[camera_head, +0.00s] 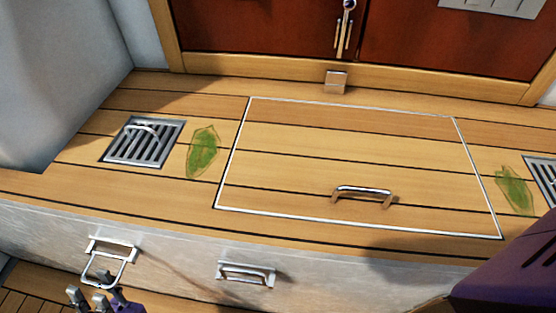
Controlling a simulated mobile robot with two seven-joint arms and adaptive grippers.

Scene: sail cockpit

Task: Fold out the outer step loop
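Two metal step loops sit on the pale front face of the bench. The left step loop (104,266) hangs from its bracket and seems to stand out from the face. The right step loop (246,274) appears to lie close against its plate. Which one is the outer loop I cannot tell for sure. My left gripper (87,297) is at the bottom edge, just below the left loop and apart from it in the picture. Its grey fingertips are spread with nothing visible between them. My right gripper's fingers are out of view; only a purple part of mine shows at lower right.
The plank bench top (190,205) has a white-edged hatch (340,150) with a metal handle (362,192). A drain grate (143,155) and green leaf-like patch (202,150) lie left; another patch (514,188) and grate lie right. Red doors (260,25) stand behind.

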